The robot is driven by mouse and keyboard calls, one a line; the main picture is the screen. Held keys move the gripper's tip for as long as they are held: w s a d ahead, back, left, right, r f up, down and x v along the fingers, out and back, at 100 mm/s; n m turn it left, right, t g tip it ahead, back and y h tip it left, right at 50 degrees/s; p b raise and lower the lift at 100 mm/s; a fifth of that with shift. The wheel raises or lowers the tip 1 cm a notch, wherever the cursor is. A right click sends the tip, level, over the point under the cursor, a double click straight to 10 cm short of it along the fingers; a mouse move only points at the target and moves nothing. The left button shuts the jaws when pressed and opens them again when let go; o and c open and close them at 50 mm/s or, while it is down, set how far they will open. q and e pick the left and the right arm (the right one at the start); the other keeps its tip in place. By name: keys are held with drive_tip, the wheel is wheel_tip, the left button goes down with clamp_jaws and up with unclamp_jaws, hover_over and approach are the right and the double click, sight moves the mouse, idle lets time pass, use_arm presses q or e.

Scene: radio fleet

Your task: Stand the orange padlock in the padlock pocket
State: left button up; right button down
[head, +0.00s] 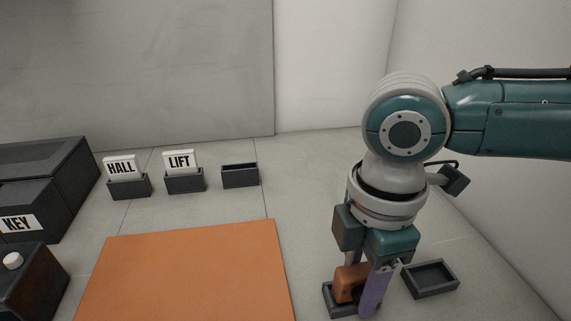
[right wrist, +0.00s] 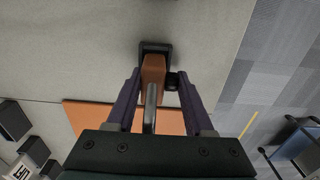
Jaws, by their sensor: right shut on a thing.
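The orange padlock (head: 348,279) is held upright between the purple fingers of my right gripper (head: 363,292), which is shut on it. In the right wrist view the padlock (right wrist: 153,72) sits between the fingertips (right wrist: 158,78), its grey shackle pointing back toward the palm. Its lower end is at a small dark pocket (head: 341,309), which also shows in the right wrist view (right wrist: 155,46). I cannot tell whether it touches the pocket floor. The fingers hide part of both. My left gripper is not in view.
A second, empty dark tray (head: 432,279) lies just right of the gripper. An orange mat (head: 190,270) lies to the left. HALL (head: 121,167) and LIFT (head: 180,161) cards stand in holders beside an empty holder (head: 240,176). A dark KEY box (head: 40,195) is at far left.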

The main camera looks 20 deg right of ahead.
sight(362, 276)
drive_tip(key=shift+f, duration=0.5)
drive_tip(key=shift+c, duration=1)
unclamp_jaws()
wheel_tip(362, 276, up, 10)
drive_tip(key=shift+p, duration=0.35)
